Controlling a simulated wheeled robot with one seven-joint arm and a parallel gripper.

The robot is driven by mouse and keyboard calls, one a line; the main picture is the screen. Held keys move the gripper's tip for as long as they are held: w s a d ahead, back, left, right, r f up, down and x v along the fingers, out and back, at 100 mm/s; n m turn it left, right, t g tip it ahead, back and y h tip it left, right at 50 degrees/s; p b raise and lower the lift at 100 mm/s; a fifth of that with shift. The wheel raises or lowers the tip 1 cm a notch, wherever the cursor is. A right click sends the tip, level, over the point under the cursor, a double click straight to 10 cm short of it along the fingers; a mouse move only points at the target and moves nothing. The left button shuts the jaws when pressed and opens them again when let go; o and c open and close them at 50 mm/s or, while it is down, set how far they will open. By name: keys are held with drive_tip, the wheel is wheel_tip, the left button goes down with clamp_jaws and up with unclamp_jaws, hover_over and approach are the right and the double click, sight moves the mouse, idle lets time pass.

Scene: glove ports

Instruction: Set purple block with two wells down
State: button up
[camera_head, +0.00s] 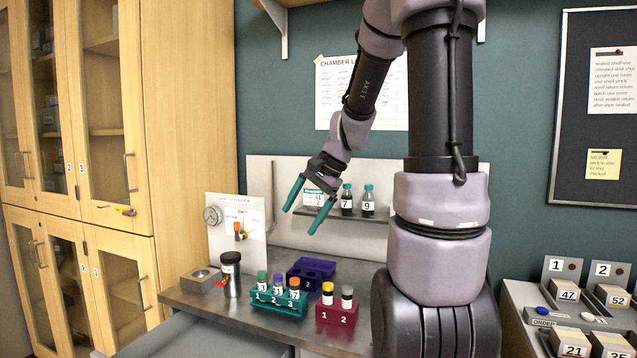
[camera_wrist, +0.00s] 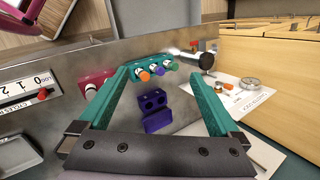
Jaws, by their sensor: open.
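The purple block with two wells (camera_head: 308,282) rests on the steel bench behind the teal rack, apart from my gripper. In the wrist view the purple block (camera_wrist: 157,122) lies between and below my fingers, with two dark wells showing in one part. My gripper (camera_head: 302,221) has teal fingers spread wide with nothing between them, well above the bench. In the wrist view my open gripper (camera_wrist: 158,72) frames the block and the rack beyond it. The front of the block's base is partly hidden by the rack in the head view.
The teal rack (camera_head: 279,305) holds three capped vials. A maroon rack (camera_head: 336,315) holds two more beside it. A dark jar (camera_head: 231,273) and a gauge panel (camera_head: 237,232) stand at left. A shelf (camera_head: 340,214) with vials is behind. Bare bench (camera_head: 205,300) lies front left.

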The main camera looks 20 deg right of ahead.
drive_tip(key=s+a+r+n+t+h, duration=0.1)
drive_tip(key=s+r+n, duration=0.2)
drive_tip(key=s+r, duration=0.2)
drive_tip(key=s+a+r+n+t+h, duration=0.1)
drive_tip(key=s+r+n, duration=0.3)
drive_tip(key=s, duration=0.6)
drive_tip(key=shift+s+a+r+t+h, duration=0.25)
drive_tip(key=shift+r+t+h, duration=0.2)
drive_tip(key=shift+t, duration=0.35)
drive_tip(key=shift+c, duration=0.3)
